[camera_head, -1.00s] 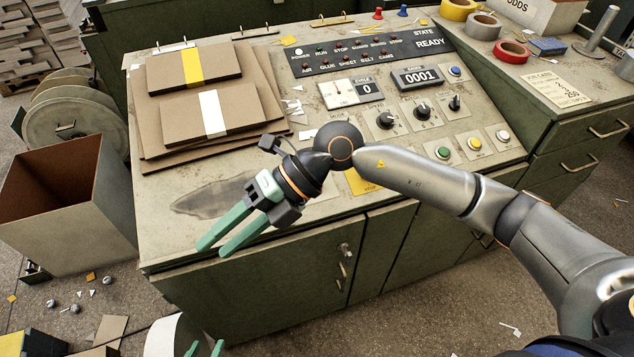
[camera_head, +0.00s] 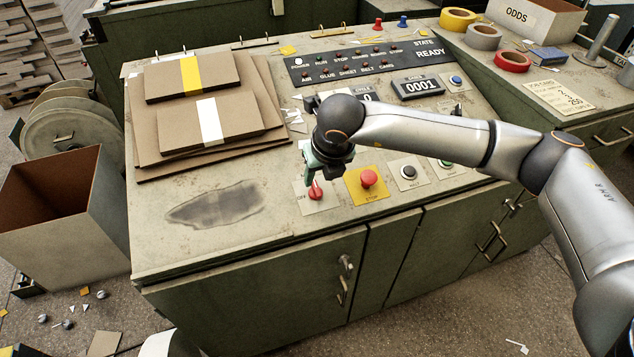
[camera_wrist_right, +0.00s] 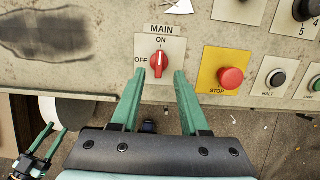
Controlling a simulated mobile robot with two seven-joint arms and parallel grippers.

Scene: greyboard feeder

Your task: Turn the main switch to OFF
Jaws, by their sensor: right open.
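The main switch is a red knob (camera_wrist_right: 159,64) on a white plate marked MAIN, ON and OFF. Its white mark points up at ON in the right wrist view. In the head view the knob (camera_head: 315,190) shows just below my right gripper (camera_head: 317,168). In the wrist view the right gripper's green fingers (camera_wrist_right: 157,78) are open, one on each side of the knob's lower end, with nothing held; contact cannot be told. My left gripper (camera_wrist_right: 57,127) shows at the wrist view's lower left, fingers apart and empty.
A red STOP button (camera_head: 369,178) on a yellow plate sits just right of the switch. A black HALT button (camera_head: 408,172) is further right. Cardboard stacks (camera_head: 205,125) lie on the console's left. The dark worn patch (camera_head: 215,204) left of the switch is clear.

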